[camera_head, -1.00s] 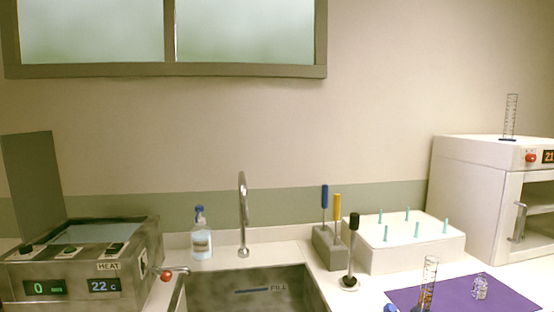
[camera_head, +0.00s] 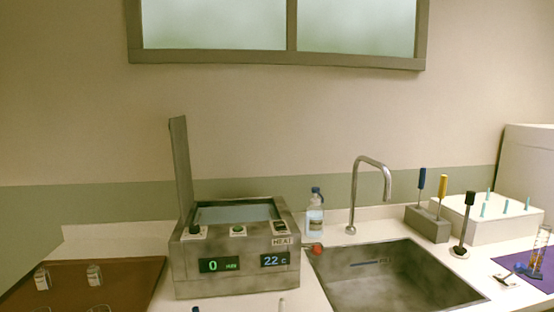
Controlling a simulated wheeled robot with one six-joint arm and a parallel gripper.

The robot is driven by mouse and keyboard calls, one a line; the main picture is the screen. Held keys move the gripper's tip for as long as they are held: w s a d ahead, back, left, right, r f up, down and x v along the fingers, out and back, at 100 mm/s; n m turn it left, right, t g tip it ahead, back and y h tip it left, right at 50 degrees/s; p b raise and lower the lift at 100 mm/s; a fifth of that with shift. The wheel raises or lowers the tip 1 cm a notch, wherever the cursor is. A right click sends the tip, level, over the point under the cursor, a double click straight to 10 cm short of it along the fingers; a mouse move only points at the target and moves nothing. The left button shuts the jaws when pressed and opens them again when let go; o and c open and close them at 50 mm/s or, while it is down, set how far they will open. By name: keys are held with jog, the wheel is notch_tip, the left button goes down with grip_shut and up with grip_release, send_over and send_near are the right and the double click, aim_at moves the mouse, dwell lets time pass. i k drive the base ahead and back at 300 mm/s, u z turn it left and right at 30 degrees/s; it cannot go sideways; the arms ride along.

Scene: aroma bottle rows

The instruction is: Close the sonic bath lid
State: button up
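The sonic bath (camera_head: 236,272) is a grey metal box on the counter, left of the sink. Its lid (camera_head: 181,165) stands upright along the left side of the box, so the bath is open. The pale basin inside (camera_head: 236,213) shows at the top. The front has dark knobs, a green button, a display reading 0 and one reading 22 C beside the word HEAT. A red-ended tap (camera_head: 317,249) sticks out at its right side. My gripper is not in view.
A brown tray (camera_head: 140,281) with small glass pieces lies left of the bath. To the right are a bottle with a blue cap (camera_head: 315,214), the sink (camera_head: 400,285) with a tall faucet (camera_head: 368,165), a tool block (camera_head: 428,224), a white peg rack (camera_head: 500,222) and a purple mat (camera_head: 543,279).

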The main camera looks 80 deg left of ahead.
aim_at(178, 126)
jog(key=u, duration=3.05)
jog(key=i, duration=1)
jog(key=z, duration=0.45)
jog(key=k, duration=0.85)
jog(key=u, duration=0.4)
jog(key=i, duration=0.45)
